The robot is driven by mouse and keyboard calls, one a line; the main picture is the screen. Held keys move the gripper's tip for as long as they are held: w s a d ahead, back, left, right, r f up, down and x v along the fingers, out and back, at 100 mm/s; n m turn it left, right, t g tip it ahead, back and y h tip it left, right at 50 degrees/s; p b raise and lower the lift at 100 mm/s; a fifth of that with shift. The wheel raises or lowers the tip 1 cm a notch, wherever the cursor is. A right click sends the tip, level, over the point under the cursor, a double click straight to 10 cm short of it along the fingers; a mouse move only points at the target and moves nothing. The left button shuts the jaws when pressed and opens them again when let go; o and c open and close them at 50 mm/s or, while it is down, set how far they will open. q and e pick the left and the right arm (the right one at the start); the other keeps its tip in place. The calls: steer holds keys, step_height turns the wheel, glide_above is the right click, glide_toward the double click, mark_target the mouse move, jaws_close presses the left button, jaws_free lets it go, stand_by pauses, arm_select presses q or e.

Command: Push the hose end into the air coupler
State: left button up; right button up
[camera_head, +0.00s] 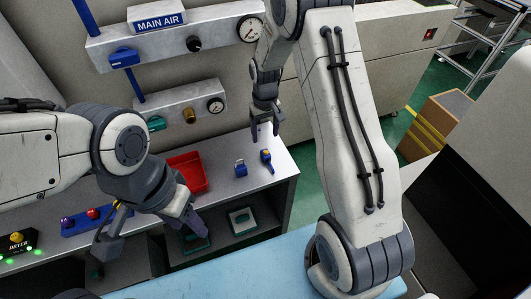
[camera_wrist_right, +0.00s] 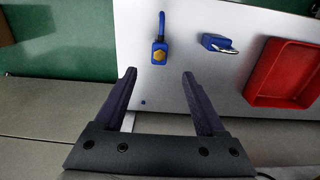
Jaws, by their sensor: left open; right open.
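The hose end (camera_head: 266,156), a small blue piece with a yellow-brass part, lies on the grey bench near its right edge. In the right wrist view the hose end (camera_wrist_right: 160,50) lies just beyond and between the fingertips. My right gripper (camera_head: 265,133) is open and empty, above the bench and apart from the hose end; its fingers also show in the wrist view (camera_wrist_right: 159,74). A brass fitting, apparently the air coupler (camera_head: 190,116), sits on the lower wall panel. My left gripper (camera_head: 150,238) is open at the bench's front, holding nothing that I can see.
A blue padlock (camera_head: 240,168) and a red tray (camera_head: 188,173) lie left of the hose end. The lower panel (camera_head: 174,105) also carries a gauge and a lever. A control box (camera_head: 17,243) stands at the left. A shelf is under the bench. Green floor lies to the right.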

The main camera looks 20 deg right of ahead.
steer(key=p, duration=0.1)
glide_above(266, 153)
steer(key=shift+w+a+f, duration=0.15)
steer(key=shift+f, duration=2.45)
step_height(266, 153, down, 4)
steer(key=shift+f+p, duration=0.25)
steer(key=shift+p, duration=0.75)
steer(key=shift+f, duration=0.35)
jaws_close()
